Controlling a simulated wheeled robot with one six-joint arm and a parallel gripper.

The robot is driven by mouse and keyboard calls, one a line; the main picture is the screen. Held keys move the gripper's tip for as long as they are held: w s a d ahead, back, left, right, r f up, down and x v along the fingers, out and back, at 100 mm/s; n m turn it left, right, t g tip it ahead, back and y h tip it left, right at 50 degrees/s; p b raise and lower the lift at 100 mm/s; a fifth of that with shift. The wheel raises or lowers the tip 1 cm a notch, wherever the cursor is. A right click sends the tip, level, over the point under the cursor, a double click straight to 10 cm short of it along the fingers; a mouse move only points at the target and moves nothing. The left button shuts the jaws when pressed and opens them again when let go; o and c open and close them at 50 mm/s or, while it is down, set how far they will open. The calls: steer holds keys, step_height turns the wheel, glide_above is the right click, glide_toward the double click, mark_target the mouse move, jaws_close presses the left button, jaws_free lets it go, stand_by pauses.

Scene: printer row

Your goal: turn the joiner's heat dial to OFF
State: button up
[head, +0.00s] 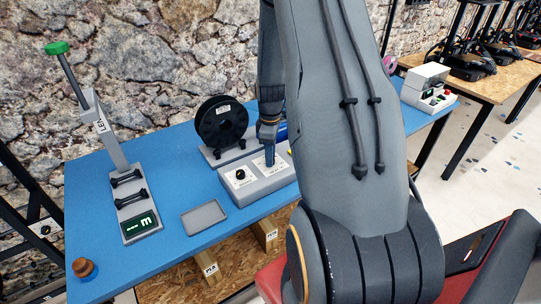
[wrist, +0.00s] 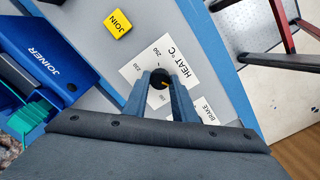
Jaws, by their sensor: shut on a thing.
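The heat dial (wrist: 158,80) is a small black knob with a yellow pointer mark, on a white label plate reading HEAT °C (wrist: 182,60). In the wrist view it sits between my gripper's fingertips (wrist: 159,84), which are shut on it. The pointer faces right and slightly down in that view. Numbers 250 and 230 show beside the dial; another mark near the fingers is too small to read, and I see no OFF mark clearly. In the head view my gripper (head: 270,160) reaches down onto the grey control box (head: 262,188), hiding the dial.
The blue joiner (wrist: 50,65) and a yellow JOIN button (wrist: 118,24) are close by. A second black knob (head: 240,174) sits on the box's left. A black spool (head: 221,122), a lever stand (head: 128,180) and a grey tray (head: 204,216) stand on the blue table (head: 175,175).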

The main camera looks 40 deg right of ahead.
stand_by(0.4)
steer(key=o, duration=1)
steer(key=shift+o, duration=0.2)
steer(key=shift+r+b, duration=1.05)
steer(key=shift+r, duration=2.9)
steer(key=s+a+r+m, duration=0.2)
steer(key=s+a, duration=0.2)
steer(key=a, duration=0.4)
steer(key=s+a+r+m+t, duration=0.1)
steer(key=s+a+r+m, duration=0.1)
steer(key=a, duration=0.6)
steer(key=s+a+r+m, duration=0.2)
steer(key=s+a+m, duration=0.2)
steer(key=s+a, duration=0.3)
steer(key=shift+a, duration=0.65)
